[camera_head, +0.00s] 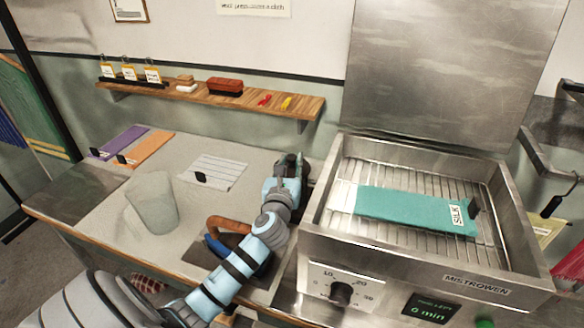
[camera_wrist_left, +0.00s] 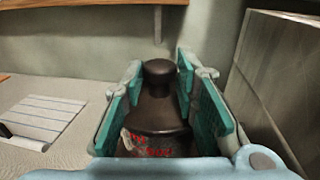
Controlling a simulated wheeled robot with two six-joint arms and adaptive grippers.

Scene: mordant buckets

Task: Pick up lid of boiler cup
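A dark brown vessel with a rounded knob (camera_wrist_left: 158,72) on its top stands between my left fingers in the left wrist view. Reddish writing on a pale torn label shows low on its body (camera_wrist_left: 158,125). My left gripper (camera_head: 290,165) is at the back of the worktop, beside the steel machine, and largely covers the vessel in the head view. In the left wrist view the left gripper (camera_wrist_left: 158,82) is open, with teal pads either side of the knob and small gaps to it. I cannot tell where the lid meets the body. My right gripper is not seen.
A steel machine (camera_head: 330,262) with a rack and teal silk cloth (camera_head: 405,208) stands close on the right. A wooden shelf (camera_head: 250,104) hangs behind. A grey bucket (camera_head: 153,203), an orange-brown handle (camera_head: 228,224) and a striped sheet (camera_head: 222,170) are on the worktop.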

